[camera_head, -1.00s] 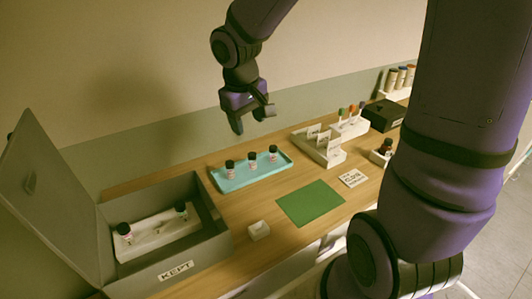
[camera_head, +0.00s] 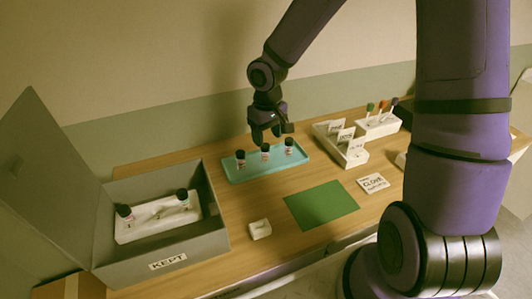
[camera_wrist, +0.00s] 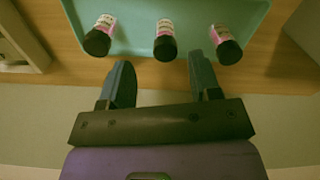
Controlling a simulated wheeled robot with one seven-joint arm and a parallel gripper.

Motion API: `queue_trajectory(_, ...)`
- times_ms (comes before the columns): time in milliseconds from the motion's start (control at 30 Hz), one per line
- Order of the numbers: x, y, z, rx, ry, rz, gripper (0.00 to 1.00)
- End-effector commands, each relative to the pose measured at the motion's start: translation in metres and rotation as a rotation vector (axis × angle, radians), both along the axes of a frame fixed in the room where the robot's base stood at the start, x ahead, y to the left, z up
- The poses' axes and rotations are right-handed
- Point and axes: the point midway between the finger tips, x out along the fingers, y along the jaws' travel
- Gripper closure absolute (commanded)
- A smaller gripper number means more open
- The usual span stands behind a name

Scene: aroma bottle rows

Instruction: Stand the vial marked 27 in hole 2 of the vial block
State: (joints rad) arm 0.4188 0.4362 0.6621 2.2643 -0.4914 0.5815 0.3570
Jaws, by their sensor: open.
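Three dark-capped vials with pale pink labels stand on a teal tray (camera_head: 238,177): left (camera_head: 241,160), middle (camera_head: 265,153) and right (camera_head: 289,147). The wrist view also shows the left vial (camera_wrist: 103,32), middle vial (camera_wrist: 165,38) and right vial (camera_wrist: 226,43). I cannot read which is 27. My gripper (camera_head: 268,137) is open and empty, just above the middle vial. In the wrist view its fingertips (camera_wrist: 159,65) are spread either side of that vial's line, short of its cap. The white vial block (camera_head: 150,228) lies in the grey box, with a vial at each end; its hole numbers are unreadable.
The grey box marked KEPT (camera_head: 205,244) has its lid (camera_head: 50,190) open at left. A green mat (camera_head: 320,205), small white dish (camera_head: 260,229) and CLOVE card (camera_head: 373,183) lie in front. White card rack (camera_head: 350,155) and dropper holder (camera_head: 378,127) stand right of the tray.

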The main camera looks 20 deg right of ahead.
Motion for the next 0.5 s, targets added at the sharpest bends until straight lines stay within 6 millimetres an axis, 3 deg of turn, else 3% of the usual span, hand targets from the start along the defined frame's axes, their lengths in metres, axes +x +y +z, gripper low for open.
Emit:
queue_trajectory(167,-0.001,0.002,-0.011,0.001,0.001,0.001,0.43)
queue_trajectory(500,-0.001,0.005,-0.051,0.000,0.001,0.002,0.43)
